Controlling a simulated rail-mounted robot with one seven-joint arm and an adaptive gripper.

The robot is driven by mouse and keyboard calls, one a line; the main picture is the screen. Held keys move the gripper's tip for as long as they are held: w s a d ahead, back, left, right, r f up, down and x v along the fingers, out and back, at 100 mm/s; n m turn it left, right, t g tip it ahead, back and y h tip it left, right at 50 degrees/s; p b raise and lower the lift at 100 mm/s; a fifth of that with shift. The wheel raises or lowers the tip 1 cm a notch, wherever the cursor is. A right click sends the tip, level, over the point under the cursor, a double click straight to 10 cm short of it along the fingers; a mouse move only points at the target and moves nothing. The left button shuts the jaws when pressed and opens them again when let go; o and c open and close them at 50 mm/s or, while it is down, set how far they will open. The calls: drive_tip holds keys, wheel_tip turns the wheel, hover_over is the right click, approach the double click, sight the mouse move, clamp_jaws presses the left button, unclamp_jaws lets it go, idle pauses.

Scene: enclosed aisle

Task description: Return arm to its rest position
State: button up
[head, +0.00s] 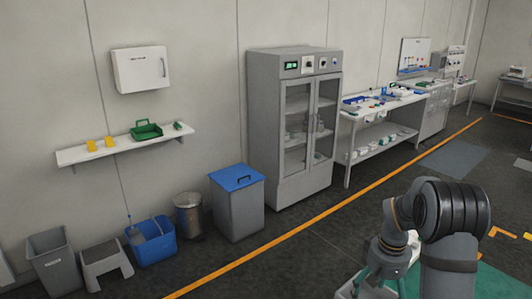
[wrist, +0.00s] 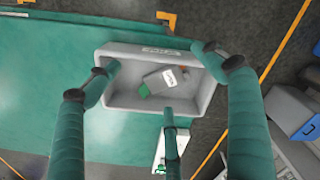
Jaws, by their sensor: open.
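My gripper (wrist: 158,72) has green jointed fingers, spread wide with nothing between them in the wrist view. Below the fingers is a grey open bin (wrist: 120,98). In it lies a grey item (wrist: 158,84) with a white label and a green end. The fingertips overlap the bin's rim in the picture; I cannot tell how far above it they are. In the head view my arm is bent at the lower right, and the gripper (head: 372,285) is partly cut off by the bottom edge.
The bin sits on a green surface (wrist: 40,65). A white object (wrist: 163,152) is partly behind a finger. Along the wall stand a glass-door cabinet (head: 295,125), a blue-lidded bin (head: 238,205), a loaded workbench (head: 372,112) and a shelf (head: 75,155). The aisle floor between is clear.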

drive_tip(key=s+a+f+m+b, duration=0.2)
drive_tip(key=s+a+f+b, duration=0.5)
drive_tip(key=f+b, duration=0.75)
drive_tip(key=s+a+f+n+b, duration=0.1)
drive_tip(key=s+a+f+b, duration=0.1)
drive_tip(key=f+b, duration=0.8)
drive_tip(key=s+a+f+n+b, duration=0.1)
drive_tip(key=a+f+b, duration=0.3)
drive_tip(key=f+b, duration=0.6)
drive_tip(key=shift+s+f+b, duration=0.35)
drive_tip(key=shift+s+b, duration=0.1)
drive_tip(key=shift+b, duration=4.65)
drive_tip(key=shift+w+d, duration=0.1)
